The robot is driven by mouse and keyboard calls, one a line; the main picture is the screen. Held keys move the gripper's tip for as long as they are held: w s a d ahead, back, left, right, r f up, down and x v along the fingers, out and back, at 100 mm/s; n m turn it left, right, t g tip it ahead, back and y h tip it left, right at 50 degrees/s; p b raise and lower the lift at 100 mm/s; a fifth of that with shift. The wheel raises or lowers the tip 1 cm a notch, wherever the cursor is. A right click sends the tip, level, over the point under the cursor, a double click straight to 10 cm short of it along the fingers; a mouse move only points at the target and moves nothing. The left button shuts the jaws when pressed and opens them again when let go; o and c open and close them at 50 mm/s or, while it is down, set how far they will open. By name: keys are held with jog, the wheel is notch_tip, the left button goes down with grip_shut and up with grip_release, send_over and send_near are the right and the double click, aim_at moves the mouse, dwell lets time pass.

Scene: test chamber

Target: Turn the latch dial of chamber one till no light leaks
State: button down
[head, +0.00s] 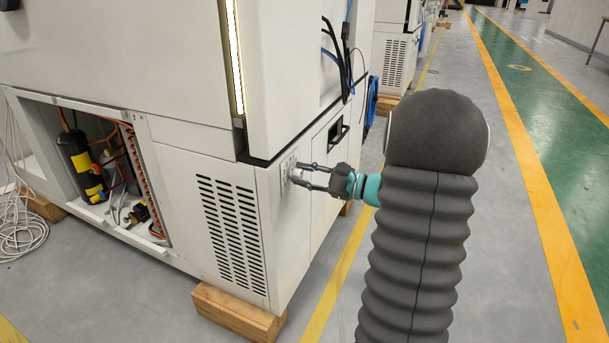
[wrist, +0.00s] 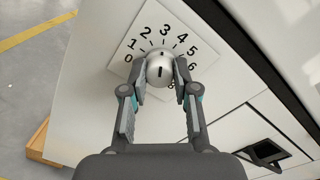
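The latch dial (wrist: 160,65) is a round silver knob with a dark mark on its face. It sits on a white square plate (wrist: 124,52) printed with numbers from 0 upward. The lower right of the scale is hidden by my gripper. My gripper (wrist: 161,72) has one finger on each side of the knob, with the tips against its sides. In the head view, my gripper (head: 291,172) reaches the plate on the chamber's side near its front corner. A bright strip of light (head: 234,55) shows along the upright door gap of chamber one (head: 285,75).
An open bay with a black compressor (head: 80,160) is at the left. Wooden blocks (head: 236,312) support the chamber. A black recessed handle (wrist: 265,152) is to the right of the dial. Cables (head: 338,55) hang above. Floor is clear at the right.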

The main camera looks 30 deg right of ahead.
jog(key=m+p, duration=0.2)
jog(key=p, duration=0.1)
jog(key=shift+r, duration=0.3)
jog(key=shift+f+m+p, duration=0.3)
jog(key=shift+m+p, duration=0.4)
jog(key=shift+m, duration=0.4)
jog(key=c, duration=0.9)
grip_release()
jog(key=v, duration=1.2)
jog(key=shift+f, duration=0.15)
